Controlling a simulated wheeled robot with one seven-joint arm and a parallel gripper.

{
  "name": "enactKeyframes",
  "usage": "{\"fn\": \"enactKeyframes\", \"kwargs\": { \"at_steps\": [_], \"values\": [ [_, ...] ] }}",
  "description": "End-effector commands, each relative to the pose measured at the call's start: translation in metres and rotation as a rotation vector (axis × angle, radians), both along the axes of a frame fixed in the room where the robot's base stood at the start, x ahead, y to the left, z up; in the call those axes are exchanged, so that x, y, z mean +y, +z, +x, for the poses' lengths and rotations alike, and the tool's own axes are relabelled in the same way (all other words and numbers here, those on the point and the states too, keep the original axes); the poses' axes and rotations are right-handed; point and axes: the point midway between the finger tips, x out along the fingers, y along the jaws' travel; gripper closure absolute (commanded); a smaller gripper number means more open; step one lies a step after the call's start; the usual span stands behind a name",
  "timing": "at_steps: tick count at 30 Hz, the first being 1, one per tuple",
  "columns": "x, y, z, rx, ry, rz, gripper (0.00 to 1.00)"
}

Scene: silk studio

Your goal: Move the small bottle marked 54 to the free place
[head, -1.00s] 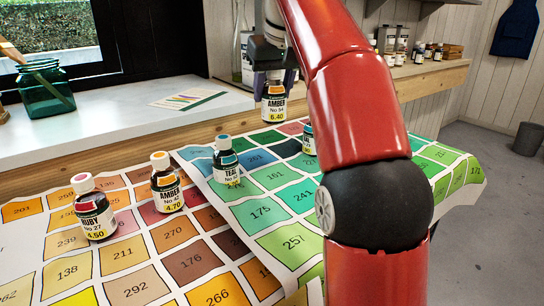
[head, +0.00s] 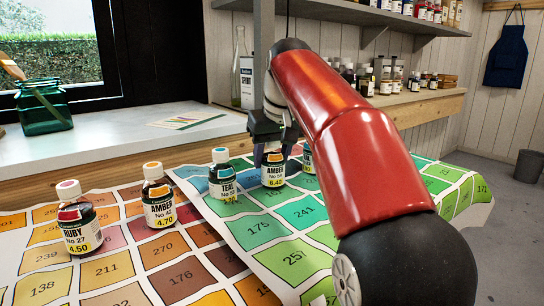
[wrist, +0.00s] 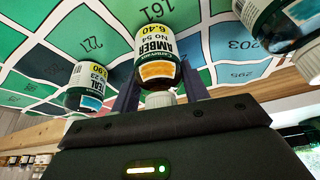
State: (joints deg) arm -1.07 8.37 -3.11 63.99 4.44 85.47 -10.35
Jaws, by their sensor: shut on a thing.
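The small amber bottle marked No 54 (head: 273,171) is upright between the fingers of my gripper (head: 272,152), which is shut on it near the top. Its base is at or just above the colour chart (head: 275,230); I cannot tell whether it touches. In the wrist view the same bottle (wrist: 155,42) appears upside down, its label reading AMBER No 54, 6.40. A teal bottle (head: 222,178) stands to its left. Another bottle (head: 307,160) stands to its right, mostly hidden by my arm; a teal bottle marked No 23 (wrist: 86,88) shows in the wrist view.
An amber bottle marked No 42 (head: 158,200) and a ruby bottle marked No 27 (head: 79,220) stand on the chart at left. The white windowsill (head: 110,140) is behind. Shelf bottles (head: 385,78) stand at back right. Chart squares in front of the held bottle are bare.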

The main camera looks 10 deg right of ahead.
Motion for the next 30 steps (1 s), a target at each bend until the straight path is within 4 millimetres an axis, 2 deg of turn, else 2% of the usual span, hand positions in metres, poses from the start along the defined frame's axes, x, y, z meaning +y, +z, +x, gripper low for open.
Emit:
{"fn": "enactKeyframes", "kwargs": {
  "at_steps": [3, 4, 8, 16, 20, 30],
  "values": [
    [0.0, -0.004, 0.0, 0.0, 0.0, 0.0, 0.8],
    [0.0, -0.003, 0.0, 0.0, 0.0, 0.0, 0.51],
    [0.0, -0.002, 0.0, 0.0, 0.0, 0.0, 0.34],
    [0.0, -0.002, 0.0, 0.0, 0.0, 0.0, 0.33],
    [0.0, 0.007, -0.002, -0.002, 0.0, 0.0, 0.33],
    [-0.004, 0.073, -0.027, -0.003, 0.0, 0.0, 0.33]
  ]
}}
